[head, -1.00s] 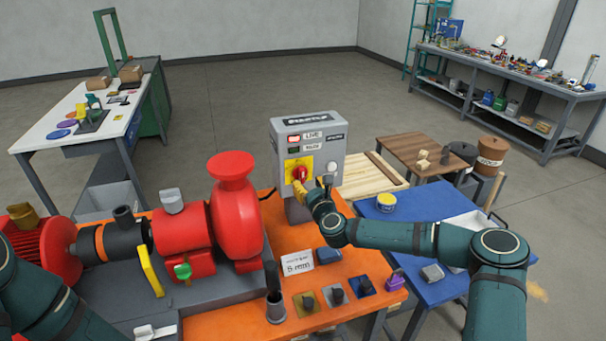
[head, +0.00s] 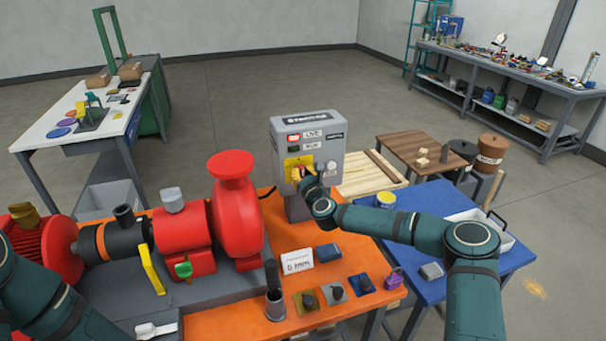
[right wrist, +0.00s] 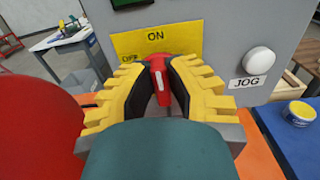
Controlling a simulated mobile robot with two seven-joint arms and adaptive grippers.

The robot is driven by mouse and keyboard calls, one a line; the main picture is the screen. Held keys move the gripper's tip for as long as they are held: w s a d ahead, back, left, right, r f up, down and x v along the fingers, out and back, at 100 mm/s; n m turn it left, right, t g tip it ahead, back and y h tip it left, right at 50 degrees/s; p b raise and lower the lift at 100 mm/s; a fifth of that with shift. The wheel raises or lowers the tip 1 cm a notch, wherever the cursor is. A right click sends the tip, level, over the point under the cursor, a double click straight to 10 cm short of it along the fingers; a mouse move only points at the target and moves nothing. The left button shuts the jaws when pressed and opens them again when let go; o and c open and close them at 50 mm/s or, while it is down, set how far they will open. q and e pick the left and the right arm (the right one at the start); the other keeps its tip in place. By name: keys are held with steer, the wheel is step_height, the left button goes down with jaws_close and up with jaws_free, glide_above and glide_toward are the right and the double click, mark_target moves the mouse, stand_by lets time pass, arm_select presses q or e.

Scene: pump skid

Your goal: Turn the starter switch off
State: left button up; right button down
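The starter box (head: 330,160) is a grey cabinet at the back of the orange bench. Its red switch handle (right wrist: 158,78) sits on a yellow plate (right wrist: 190,42) marked ON at the top and OFF at the left. The handle stands nearly upright, towards ON. My right gripper (right wrist: 162,85) has its yellow, dark-padded fingers on either side of the handle, partly spread, with narrow gaps beside the handle's near end. In the head view the right gripper (head: 303,180) hides most of the switch. My left gripper is outside the view; only its arm shows.
A white JOG button (right wrist: 259,61) is right of the switch. A red lamp by LIVE (head: 293,138) shows above. The red pump (head: 235,215) stands left of the box. A blue table (head: 400,235) with a yellow tin (head: 386,200) is to the right.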

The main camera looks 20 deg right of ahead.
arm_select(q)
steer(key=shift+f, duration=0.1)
arm_select(e)
steer(key=shift+n+b, duration=0.6)
steer(key=shift+b, duration=0.2)
arm_select(q)
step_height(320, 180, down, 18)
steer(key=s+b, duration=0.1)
steer(key=b, duration=1.5)
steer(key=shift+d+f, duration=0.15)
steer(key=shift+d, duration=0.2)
arm_select(e)
steer(key=shift+a+f+n, duration=0.15)
steer(key=shift+a+n, duration=0.05)
steer(key=shift+n, duration=2.55)
steer(key=shift+a+f+n, duration=0.2)
steer(key=shift+a+n, duration=0.05)
steer(key=shift+n, duration=2.55)
steer(key=shift+a+f+n, duration=0.15)
steer(key=shift+a+n, duration=0.05)
steer(key=shift+n, duration=2.55)
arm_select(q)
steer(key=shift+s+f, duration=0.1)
arm_select(e)
steer(key=c, duration=0.9)
jaws_free()
steer(key=shift+f, duration=0.1)
steer(key=shift+c, duration=0.2)
